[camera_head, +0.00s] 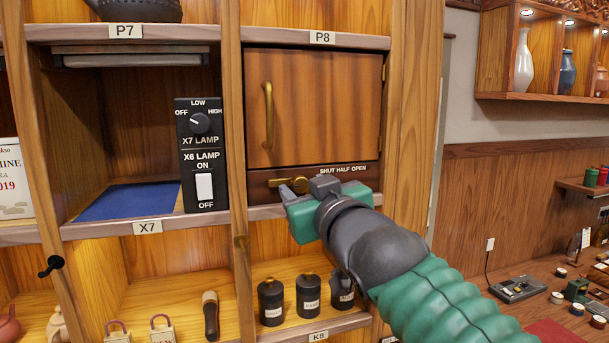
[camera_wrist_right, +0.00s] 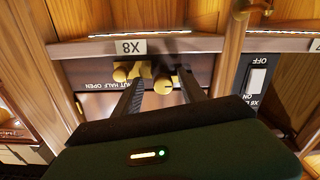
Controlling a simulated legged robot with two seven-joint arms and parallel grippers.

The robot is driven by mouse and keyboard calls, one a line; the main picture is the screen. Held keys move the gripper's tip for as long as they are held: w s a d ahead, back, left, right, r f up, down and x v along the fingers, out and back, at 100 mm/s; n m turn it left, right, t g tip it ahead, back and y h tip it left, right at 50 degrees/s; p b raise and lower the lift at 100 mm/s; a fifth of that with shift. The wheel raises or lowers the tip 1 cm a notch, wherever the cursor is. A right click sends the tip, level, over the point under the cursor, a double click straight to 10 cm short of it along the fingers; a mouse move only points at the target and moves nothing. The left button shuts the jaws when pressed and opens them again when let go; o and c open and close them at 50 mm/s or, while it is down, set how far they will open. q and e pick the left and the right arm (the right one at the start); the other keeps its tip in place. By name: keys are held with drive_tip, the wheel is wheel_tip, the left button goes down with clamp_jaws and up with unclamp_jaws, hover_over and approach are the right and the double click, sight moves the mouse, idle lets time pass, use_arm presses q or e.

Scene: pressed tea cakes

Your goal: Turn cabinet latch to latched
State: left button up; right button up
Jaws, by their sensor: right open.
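The cabinet latch (camera_head: 289,184) is a brass piece on the dark strip below the closed wooden door (camera_head: 310,110) of the cabinet marked P8. In the head view its narrow end points left, roughly level. The words SHUT HALF OPEN stand on the strip to its right. My right gripper (camera_head: 306,194) is open just in front of the latch and hides part of it. In the upside-down right wrist view, one brass part (camera_wrist_right: 164,87) shows between the fingers of the gripper (camera_wrist_right: 163,80), and another lies beside the left finger. Contact cannot be told. My left gripper is out of view.
A black switch panel (camera_head: 203,155) stands left of the cabinet, beyond an upright post (camera_head: 235,130). A shelf edge (camera_head: 265,212) runs just under the latch strip. Dark canisters (camera_head: 270,302) stand on the shelf below. The space in front of the door is clear.

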drive_tip(key=shift+w+a, duration=0.1)
drive_tip(key=shift+w, duration=0.1)
drive_tip(key=shift+s+a+r, duration=0.1)
drive_tip(key=shift+s, duration=0.2)
drive_tip(key=shift+c, duration=0.4)
drive_tip(key=shift+w+a, duration=0.1)
drive_tip(key=shift+w, duration=0.1)
drive_tip(key=c, duration=0.5)
clamp_jaws()
